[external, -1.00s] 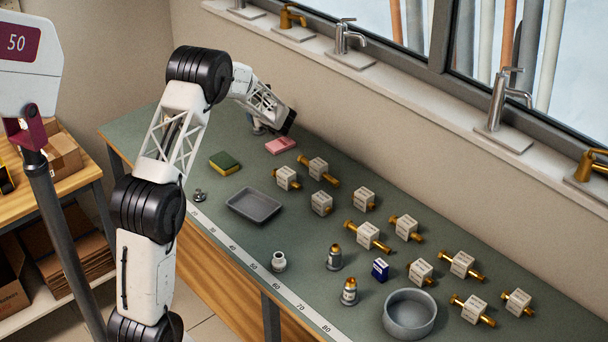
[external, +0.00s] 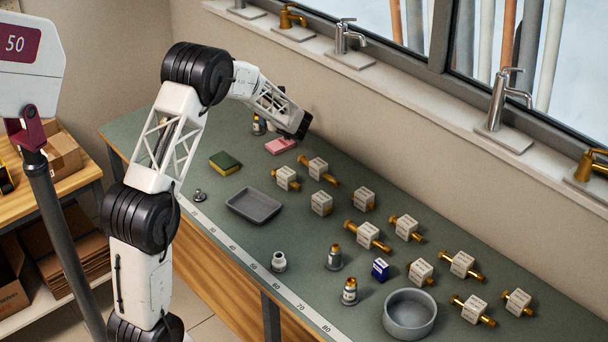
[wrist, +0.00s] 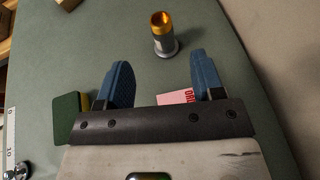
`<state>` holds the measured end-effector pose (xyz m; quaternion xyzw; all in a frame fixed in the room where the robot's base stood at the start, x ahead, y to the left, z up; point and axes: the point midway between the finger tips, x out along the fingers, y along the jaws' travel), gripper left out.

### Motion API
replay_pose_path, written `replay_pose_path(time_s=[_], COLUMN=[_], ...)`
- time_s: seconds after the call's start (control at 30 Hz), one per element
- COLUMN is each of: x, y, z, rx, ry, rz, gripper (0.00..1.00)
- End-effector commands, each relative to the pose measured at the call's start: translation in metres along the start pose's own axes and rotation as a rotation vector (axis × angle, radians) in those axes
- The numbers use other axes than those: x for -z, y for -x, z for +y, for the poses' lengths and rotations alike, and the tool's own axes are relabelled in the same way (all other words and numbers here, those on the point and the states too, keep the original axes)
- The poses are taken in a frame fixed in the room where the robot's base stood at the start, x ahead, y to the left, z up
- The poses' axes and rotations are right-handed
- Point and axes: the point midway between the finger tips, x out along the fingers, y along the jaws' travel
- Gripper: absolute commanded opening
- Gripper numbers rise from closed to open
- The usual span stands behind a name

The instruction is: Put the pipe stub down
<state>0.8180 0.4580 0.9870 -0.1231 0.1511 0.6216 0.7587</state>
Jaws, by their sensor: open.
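The pipe stub (wrist: 163,35), copper-coloured on top with a grey lower part, stands upright on the green bench in the wrist view. It also shows at the far end of the bench in the external view (external: 259,125), partly hidden by my arm. My gripper (wrist: 160,62) is open, with its two blue fingers wide apart and nothing between them. The stub stands beyond the fingertips, apart from them.
A grey tray (external: 254,206), several labelled blocks with brass fittings and a round grey bowl (external: 410,314) are further along. The wall is close behind.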

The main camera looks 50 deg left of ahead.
Motion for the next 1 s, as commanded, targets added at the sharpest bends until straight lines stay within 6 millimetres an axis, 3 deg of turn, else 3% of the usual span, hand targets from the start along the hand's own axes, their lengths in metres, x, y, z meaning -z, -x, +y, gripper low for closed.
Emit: replay_pose_path(time_s=[1.0], x=[-0.0024], y=[0.0068], z=[0.0025], rx=[-0.004], ry=[0.019], rz=[0.006], gripper=[0.61])
